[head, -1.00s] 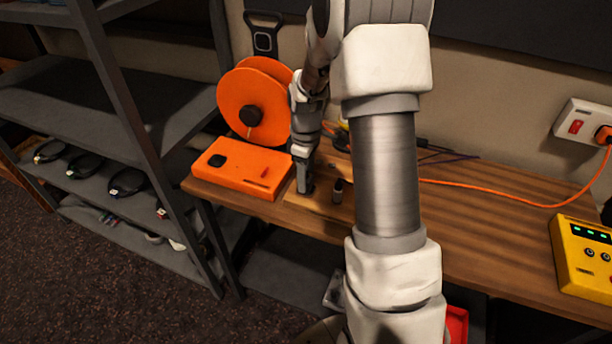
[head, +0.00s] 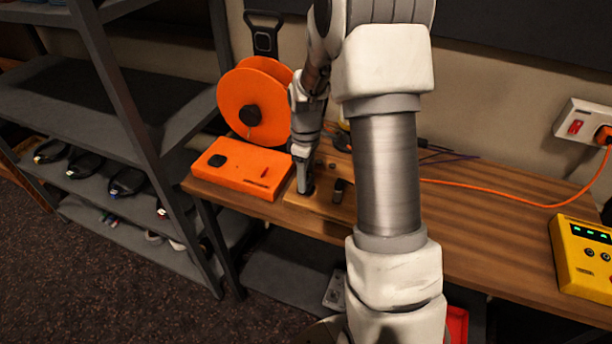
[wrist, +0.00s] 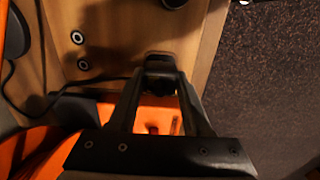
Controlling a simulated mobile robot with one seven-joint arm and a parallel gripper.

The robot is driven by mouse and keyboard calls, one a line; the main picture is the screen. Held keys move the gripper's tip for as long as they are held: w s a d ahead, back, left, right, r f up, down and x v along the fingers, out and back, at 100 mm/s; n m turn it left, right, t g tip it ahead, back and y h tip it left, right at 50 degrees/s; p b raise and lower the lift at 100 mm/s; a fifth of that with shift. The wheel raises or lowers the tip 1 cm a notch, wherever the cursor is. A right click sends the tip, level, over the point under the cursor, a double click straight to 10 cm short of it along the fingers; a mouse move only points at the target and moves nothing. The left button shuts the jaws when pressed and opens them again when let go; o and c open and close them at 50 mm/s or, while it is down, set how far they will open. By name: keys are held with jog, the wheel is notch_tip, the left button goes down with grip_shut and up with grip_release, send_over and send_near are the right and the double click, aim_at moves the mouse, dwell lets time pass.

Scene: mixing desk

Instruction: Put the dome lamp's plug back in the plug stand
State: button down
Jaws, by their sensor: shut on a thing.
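The plug stand (head: 322,208) is a light wooden block on the desk, right of the orange box. It also shows in the wrist view (wrist: 120,25), with two ringed round sockets (wrist: 77,37) on its top. My gripper (wrist: 159,68) is shut on a dark plug (wrist: 158,84). In the head view my gripper (head: 305,186) points down at the left part of the stand. A dark cable runs left from near the plug in the wrist view. The jaws hide the plug's lower end, so I cannot tell if it sits in a socket. I cannot make out the dome lamp.
A small dark upright piece (head: 340,188) stands just right of my gripper. An orange box (head: 238,168) and an orange reel (head: 255,104) are close on the left. A yellow device (head: 583,255) is at the far right. The desk between is mostly clear beyond my arm.

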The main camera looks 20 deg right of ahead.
jog(key=shift+f+b, duration=0.45)
jog(key=shift+f, duration=0.2)
dwell(0.5)
jog(key=shift+c, duration=1.3)
grip_release()
notch_tip(320, 180, up, 18)
jog(key=p, duration=0.1)
jog(key=shift+f+p, duration=0.25)
jog(key=shift+p, duration=0.05)
